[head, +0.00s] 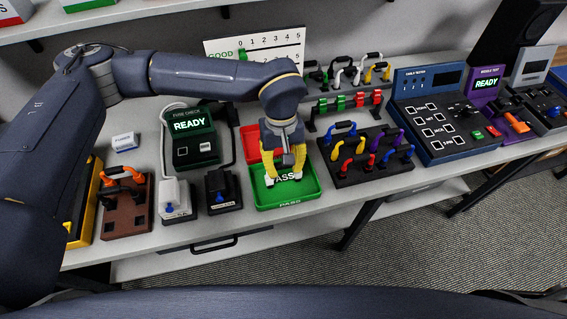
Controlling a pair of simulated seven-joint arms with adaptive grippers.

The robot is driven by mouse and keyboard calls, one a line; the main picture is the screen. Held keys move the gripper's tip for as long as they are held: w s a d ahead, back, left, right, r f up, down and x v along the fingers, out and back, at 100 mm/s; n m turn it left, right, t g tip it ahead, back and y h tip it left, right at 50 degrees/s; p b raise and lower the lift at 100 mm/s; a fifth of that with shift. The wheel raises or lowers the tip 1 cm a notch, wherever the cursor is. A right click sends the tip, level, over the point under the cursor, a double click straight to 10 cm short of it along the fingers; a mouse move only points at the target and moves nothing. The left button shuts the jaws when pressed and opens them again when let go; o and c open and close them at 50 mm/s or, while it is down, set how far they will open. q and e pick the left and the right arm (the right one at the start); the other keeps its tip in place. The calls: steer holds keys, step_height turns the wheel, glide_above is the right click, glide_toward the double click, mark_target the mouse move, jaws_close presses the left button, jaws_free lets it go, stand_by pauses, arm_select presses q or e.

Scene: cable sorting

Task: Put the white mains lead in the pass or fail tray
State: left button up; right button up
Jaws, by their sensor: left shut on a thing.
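My left gripper (284,178) is over the green PASS tray (262,203), with its yellow fingers pointing down. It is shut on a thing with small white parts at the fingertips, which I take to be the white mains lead. Most of the held thing is hidden, and I cannot tell whether it touches the tray floor. The red tray (249,143) lies directly behind the green one, partly covered by my gripper. My right gripper is not in view.
Left of the trays stand the READY fuse checker (194,150), a white block (174,205) and a black block (222,203). A rack of coloured leads (375,180) is close on the right, with the blue cable tester (436,150) beyond. The table's front edge is near the green tray.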

arm_select(q)
steer(key=shift+f, duration=0.15)
stand_by(0.6)
steer(key=o, duration=2)
steer(key=shift+c, duration=0.2)
steer(key=shift+r, duration=4)
